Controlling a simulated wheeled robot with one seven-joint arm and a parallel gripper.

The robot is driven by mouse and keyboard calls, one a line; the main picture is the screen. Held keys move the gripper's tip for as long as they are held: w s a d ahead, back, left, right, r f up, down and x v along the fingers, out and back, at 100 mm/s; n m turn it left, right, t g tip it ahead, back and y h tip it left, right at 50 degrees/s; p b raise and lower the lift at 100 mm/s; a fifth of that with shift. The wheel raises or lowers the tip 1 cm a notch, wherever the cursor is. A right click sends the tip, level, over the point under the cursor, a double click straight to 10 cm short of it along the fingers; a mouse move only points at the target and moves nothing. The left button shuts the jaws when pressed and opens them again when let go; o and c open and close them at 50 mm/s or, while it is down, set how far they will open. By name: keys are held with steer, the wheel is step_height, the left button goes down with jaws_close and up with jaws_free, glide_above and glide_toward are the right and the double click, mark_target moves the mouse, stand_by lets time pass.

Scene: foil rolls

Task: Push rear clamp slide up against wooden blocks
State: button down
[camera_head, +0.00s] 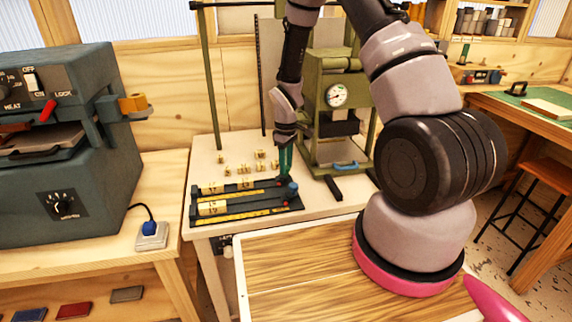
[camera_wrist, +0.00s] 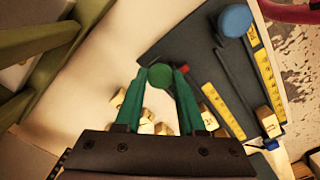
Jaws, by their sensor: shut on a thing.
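The rear clamp (camera_head: 234,189) is a long black fixture with a yellow ruler strip on the worktable. The knob shows between the green fingertips in the wrist view. The slide's body is mostly hidden by the fingers. In the head view a stretch of track separates the fingers from the blocks; the slide's exact contact face cannot be seen.
A front clamp (camera_head: 250,213) with its own blocks and a blue knob (camera_wrist: 234,20) lies close in front. Several loose wooden blocks (camera_head: 228,170) are behind the rear clamp. A green press (camera_head: 340,110) stands behind right, with a dark bar (camera_head: 333,187) near it.

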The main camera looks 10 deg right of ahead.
stand_by(0.3)
steer(key=a, duration=1.3)
steer(key=shift+a, duration=0.3)
steer(key=c, duration=0.5)
jaws_free()
steer(key=shift+r, duration=0.1)
step_height(320, 180, up, 11)
